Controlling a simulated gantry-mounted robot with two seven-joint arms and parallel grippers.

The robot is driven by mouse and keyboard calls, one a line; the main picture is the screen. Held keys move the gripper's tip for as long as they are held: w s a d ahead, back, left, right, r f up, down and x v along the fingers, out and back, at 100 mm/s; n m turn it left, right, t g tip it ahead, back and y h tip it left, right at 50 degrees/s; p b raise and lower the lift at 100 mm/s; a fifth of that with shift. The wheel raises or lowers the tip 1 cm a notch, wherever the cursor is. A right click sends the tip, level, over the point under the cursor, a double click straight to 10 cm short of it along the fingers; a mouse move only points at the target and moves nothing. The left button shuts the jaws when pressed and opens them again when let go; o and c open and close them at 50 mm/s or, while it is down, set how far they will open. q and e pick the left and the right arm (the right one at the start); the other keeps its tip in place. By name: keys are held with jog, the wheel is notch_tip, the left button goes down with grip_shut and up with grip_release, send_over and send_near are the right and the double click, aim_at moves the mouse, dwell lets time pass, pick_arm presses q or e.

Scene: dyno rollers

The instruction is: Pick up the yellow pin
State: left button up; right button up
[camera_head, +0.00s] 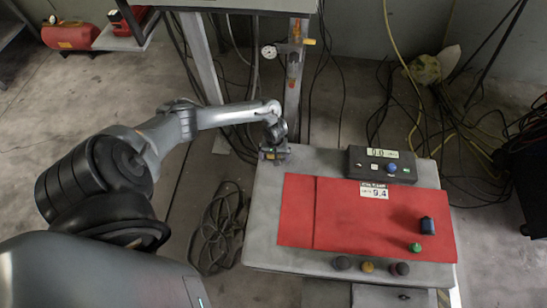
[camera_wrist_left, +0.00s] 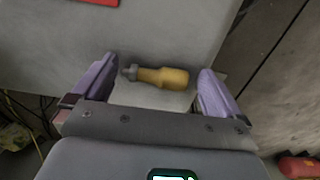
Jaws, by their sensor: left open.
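The yellow pin (camera_wrist_left: 166,77), a yellow handle with a grey tip pointing left, lies on the grey table top in the left wrist view. My left gripper (camera_wrist_left: 158,68) is open, with its two purple-grey fingers on either side of the pin. A gap shows at both ends of the pin, and nothing is gripped. In the head view my left gripper (camera_head: 273,153) is over the table's far left corner, and I cannot make out the pin there. My right gripper is not in view.
The table (camera_head: 262,222) carries a red mat (camera_head: 345,225), a black control box (camera_head: 382,165), a dark blue cylinder (camera_head: 427,226) and a green piece (camera_head: 415,247). A row of knobs (camera_head: 367,267) is along the front edge. A metal post (camera_head: 294,80) stands just behind my left gripper.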

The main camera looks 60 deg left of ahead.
pick_arm(q)
jog(key=shift+c, duration=0.5)
jog(key=c, duration=0.8)
jog(key=shift+r, duration=0.1)
jog(key=shift+c, duration=0.2)
